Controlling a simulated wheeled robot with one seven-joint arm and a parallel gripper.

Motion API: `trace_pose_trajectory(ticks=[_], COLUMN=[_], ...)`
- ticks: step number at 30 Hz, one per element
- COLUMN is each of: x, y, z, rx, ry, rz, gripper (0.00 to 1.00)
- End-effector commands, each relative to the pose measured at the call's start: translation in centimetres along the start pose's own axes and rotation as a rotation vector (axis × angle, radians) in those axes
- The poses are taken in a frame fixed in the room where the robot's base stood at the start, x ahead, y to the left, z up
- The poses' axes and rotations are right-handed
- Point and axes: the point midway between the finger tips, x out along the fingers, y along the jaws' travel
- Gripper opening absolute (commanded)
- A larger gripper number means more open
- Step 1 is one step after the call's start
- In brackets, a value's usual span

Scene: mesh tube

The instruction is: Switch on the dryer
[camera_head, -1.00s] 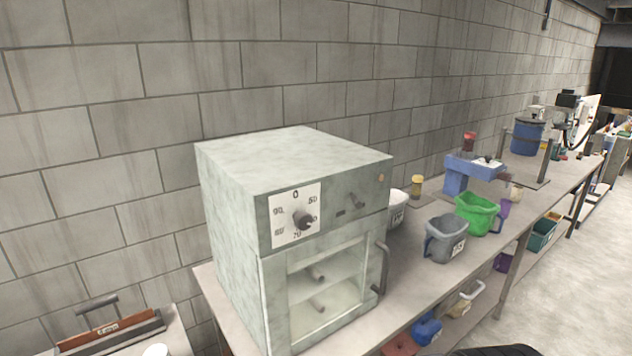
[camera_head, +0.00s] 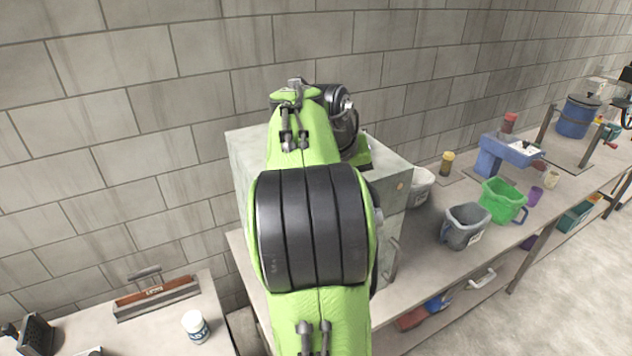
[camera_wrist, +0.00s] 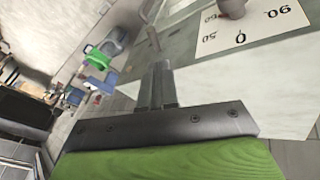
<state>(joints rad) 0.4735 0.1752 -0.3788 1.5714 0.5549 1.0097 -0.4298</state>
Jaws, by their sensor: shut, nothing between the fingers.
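The dryer (camera_head: 398,166) is a grey-green box on the bench. In the head view my arm covers most of its front, including the dial and switch. Its pale orange lamp (camera_head: 401,186) and door handle (camera_head: 391,262) show right of the arm. In the wrist view, turned nearly upside down, the white dial plate (camera_wrist: 262,30) and its knob (camera_wrist: 231,8) are at the upper right. My gripper (camera_wrist: 160,72) is shut and empty, with its fingertips over or close to the front panel, beside the dial plate. I cannot see the switch or tell whether the fingers touch it.
A grey bin (camera_head: 464,227), a green bin (camera_head: 502,200) and a blue device (camera_head: 508,152) stand on the bench right of the dryer. A white jar (camera_head: 195,328) stands on the lower-left table. The wall is close behind. Open floor lies at the lower right.

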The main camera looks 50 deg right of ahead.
Motion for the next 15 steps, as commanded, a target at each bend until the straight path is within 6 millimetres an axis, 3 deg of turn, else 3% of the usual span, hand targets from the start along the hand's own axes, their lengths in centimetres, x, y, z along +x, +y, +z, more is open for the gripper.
trace_pose_trajectory(ticks=[11, 15], x=[0.3, 1.9], y=[0.4, 0.5], z=[-0.1, 0.0], rx=[0.007, 0.008], ry=[-0.004, -0.008], rz=[0.01, 0.013], gripper=[0.0, 0.0])
